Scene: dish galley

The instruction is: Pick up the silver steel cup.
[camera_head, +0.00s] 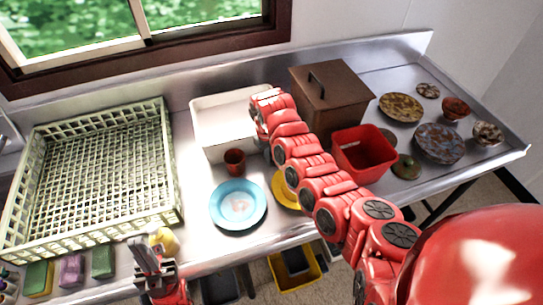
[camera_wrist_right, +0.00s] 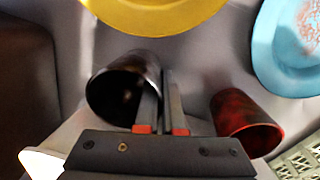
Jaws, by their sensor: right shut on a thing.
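The silver steel cup (camera_wrist_right: 108,92) shows in the right wrist view as a dark, shiny cup with its mouth facing the camera. My right gripper (camera_wrist_right: 164,98) is shut on its wall, with one finger inside the mouth and the other outside. In the head view my right arm hides the cup and the right fingertips. I cannot tell whether the cup is off the counter. My left gripper (camera_head: 152,268) is low at the counter's front edge, away from the cup; its jaw opening is unclear.
A red-brown cup (camera_head: 234,161) stands close to the steel cup. Blue (camera_head: 238,206) and yellow (camera_head: 283,191) plates lie in front. A white bin (camera_head: 208,140), brown box (camera_head: 325,101) and red bin (camera_head: 362,162) stand around my right arm. A green rack (camera_head: 173,190) fills the left.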

